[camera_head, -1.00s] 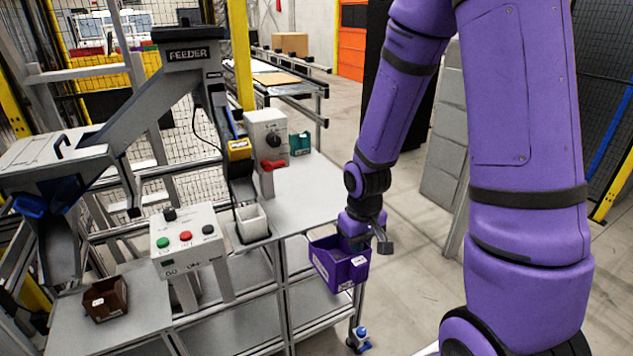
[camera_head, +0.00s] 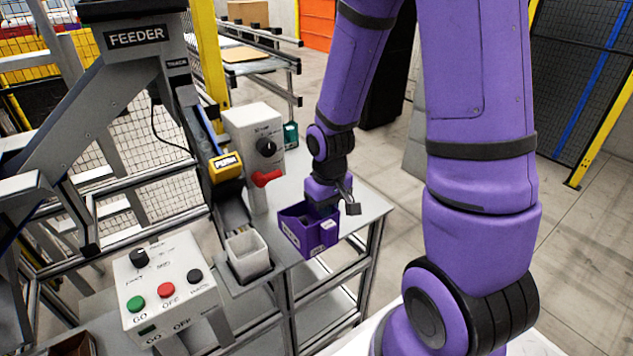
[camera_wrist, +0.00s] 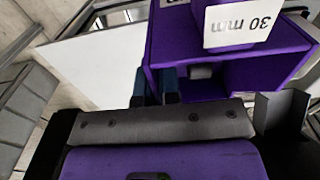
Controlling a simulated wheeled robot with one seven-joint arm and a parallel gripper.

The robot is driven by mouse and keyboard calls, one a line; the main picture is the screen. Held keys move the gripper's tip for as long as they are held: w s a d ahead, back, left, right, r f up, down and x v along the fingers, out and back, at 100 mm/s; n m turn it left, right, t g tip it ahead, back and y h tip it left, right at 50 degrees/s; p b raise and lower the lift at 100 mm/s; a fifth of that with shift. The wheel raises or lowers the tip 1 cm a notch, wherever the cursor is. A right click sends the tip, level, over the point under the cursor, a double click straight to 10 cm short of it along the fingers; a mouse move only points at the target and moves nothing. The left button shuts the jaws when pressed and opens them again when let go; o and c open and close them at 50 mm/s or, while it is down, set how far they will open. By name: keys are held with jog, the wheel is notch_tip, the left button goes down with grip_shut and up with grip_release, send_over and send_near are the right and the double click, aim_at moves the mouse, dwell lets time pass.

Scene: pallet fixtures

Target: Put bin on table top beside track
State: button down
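The purple bin (camera_head: 318,236) has a white label and is at the front part of the grey table top (camera_head: 362,212), right of the track (camera_head: 231,208). I cannot tell whether its base touches the table. My gripper (camera_head: 322,203) is at the bin's back wall. In the wrist view, the bin (camera_wrist: 226,75) shows a "30 mm" label, and the gripper's blue fingers (camera_wrist: 158,88) close on its near wall. The track slopes down to a white cup (camera_head: 248,256) at its lower end.
A button box (camera_head: 165,286) stands at front left. Bare table top lies right of the purple bin.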

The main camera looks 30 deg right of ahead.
jog(key=shift+w+d+f, duration=0.85)
jog(key=shift+w+d, duration=0.95)
jog(key=shift+w, duration=0.05)
jog(key=shift+w+d+f, duration=0.8)
jog(key=shift+w+d, duration=1)
jog(key=shift+w, duration=0.1)
jog(key=shift+w+d+f, duration=0.85)
jog(key=shift+w+d, duration=0.95)
jog(key=shift+w, duration=0.05)
jog(key=shift+f, duration=0.15)
jog(key=c, duration=1.3)
grip_release()
